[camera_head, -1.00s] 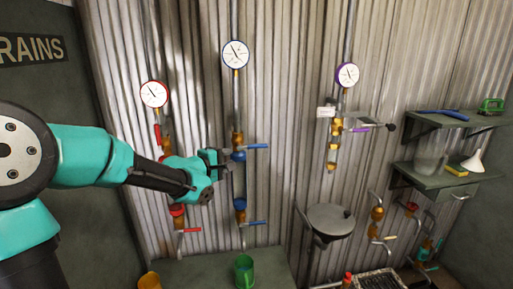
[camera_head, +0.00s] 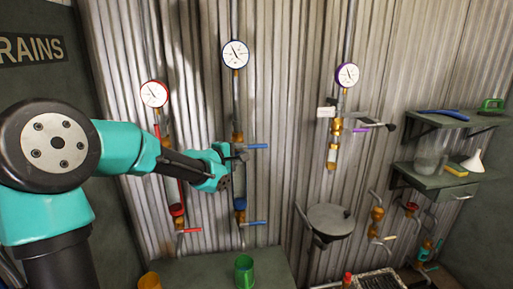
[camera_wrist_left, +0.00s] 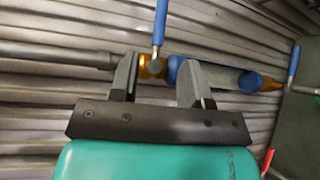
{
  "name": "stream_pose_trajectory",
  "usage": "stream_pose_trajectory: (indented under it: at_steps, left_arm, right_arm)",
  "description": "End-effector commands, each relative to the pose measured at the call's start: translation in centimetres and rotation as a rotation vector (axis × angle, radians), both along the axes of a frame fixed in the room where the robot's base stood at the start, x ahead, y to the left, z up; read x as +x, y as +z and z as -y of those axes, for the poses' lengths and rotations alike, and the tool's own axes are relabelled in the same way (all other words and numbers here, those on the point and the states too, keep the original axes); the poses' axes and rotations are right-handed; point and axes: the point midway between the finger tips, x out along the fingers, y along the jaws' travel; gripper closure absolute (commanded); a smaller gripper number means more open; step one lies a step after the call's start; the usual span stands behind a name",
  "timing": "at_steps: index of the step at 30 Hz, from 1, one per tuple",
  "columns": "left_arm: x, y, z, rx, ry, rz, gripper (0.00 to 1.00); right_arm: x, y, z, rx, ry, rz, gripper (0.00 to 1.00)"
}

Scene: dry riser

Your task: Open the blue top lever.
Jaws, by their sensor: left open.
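The blue top lever (camera_head: 257,146) sticks out to the right from a brass valve on the middle pipe, under the blue-rimmed gauge (camera_head: 235,54). In the left wrist view the lever (camera_wrist_left: 160,22) points up from its pivot, just beyond the fingers. My left gripper (camera_head: 236,160) is at the middle pipe, just below and beside the valve. In the left wrist view its two fingers (camera_wrist_left: 158,82) are apart, with nothing held between them. The lever's pivot lies in line with the gap. I cannot tell whether a finger touches it. My right gripper is not in view.
A lower blue lever (camera_head: 254,223) is on the same pipe. A red lever (camera_head: 189,230) is on the left pipe and a purple one (camera_head: 362,130) on the right pipe. A green mug (camera_head: 244,272) stands on the bench below. Open space lies between the middle and right pipes.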

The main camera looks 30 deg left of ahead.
Motion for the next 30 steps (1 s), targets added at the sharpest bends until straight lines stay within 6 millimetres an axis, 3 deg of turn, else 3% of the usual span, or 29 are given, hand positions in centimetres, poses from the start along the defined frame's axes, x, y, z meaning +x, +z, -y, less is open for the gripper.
stream_pose_trajectory:
  at_steps: [18, 24, 30]
  left_arm:
    - [9.5, -1.4, 1.3, 0.0, -0.001, 0.0, 0.57]
    - [10.9, -1.5, 1.4, 0.0, 0.0, 0.0, 0.57]
    - [11.0, -1.5, 1.4, 0.0, 0.0, 0.0, 0.57]
  right_arm:
    - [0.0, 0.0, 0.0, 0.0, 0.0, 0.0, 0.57]
    - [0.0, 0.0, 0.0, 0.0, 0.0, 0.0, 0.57]
    - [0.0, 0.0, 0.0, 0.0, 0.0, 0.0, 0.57]
